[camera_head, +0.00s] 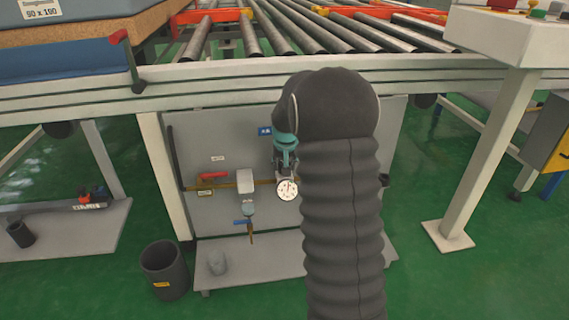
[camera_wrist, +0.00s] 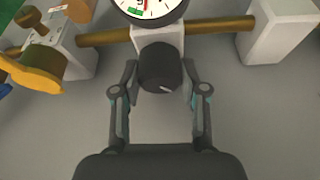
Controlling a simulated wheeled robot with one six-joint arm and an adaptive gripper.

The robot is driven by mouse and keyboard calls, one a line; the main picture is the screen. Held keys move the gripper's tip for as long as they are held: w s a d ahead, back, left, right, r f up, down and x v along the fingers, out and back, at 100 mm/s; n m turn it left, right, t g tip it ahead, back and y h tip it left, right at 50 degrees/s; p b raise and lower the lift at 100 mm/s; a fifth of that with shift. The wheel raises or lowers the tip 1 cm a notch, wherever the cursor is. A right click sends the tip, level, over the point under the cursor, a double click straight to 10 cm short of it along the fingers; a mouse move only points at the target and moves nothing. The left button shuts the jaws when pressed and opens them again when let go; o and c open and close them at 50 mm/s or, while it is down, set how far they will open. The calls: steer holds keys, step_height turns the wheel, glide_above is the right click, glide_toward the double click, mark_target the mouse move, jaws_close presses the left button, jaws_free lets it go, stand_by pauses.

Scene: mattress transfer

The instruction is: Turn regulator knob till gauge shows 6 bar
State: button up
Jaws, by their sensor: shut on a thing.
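The regulator knob (camera_wrist: 160,62) is dark and round, with a short white mark on its face. My gripper (camera_wrist: 160,76) has one finger on each side of the knob and is shut on it. The round white gauge (camera_wrist: 150,6) sits just above the knob in the wrist view, with its top cut off; a red needle and a green band show. In the head view the whole gauge (camera_head: 288,189) is small, on the grey panel, and its reading cannot be told. My gripper (camera_head: 286,163) is just above it there, and the knob is hidden.
A brass pipe (camera_wrist: 107,37) runs through the regulator to a white block (camera_wrist: 277,32). A red-handled valve (camera_head: 213,176) and a blue-handled valve (camera_head: 243,222) are left of the gauge. A roller conveyor (camera_head: 290,36) is above the panel; a dark bin (camera_head: 163,270) stands lower left.

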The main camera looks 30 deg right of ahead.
mark_target(283, 183)
steer(key=shift+m+h, duration=0.3)
steer(key=shift+m, duration=0.5)
steer(key=o, duration=1.1)
steer(key=shift+a, duration=0.1)
steer(key=shift+o, duration=0.2)
steer(key=v, duration=1.2)
steer(key=shift+w+a, duration=0.1)
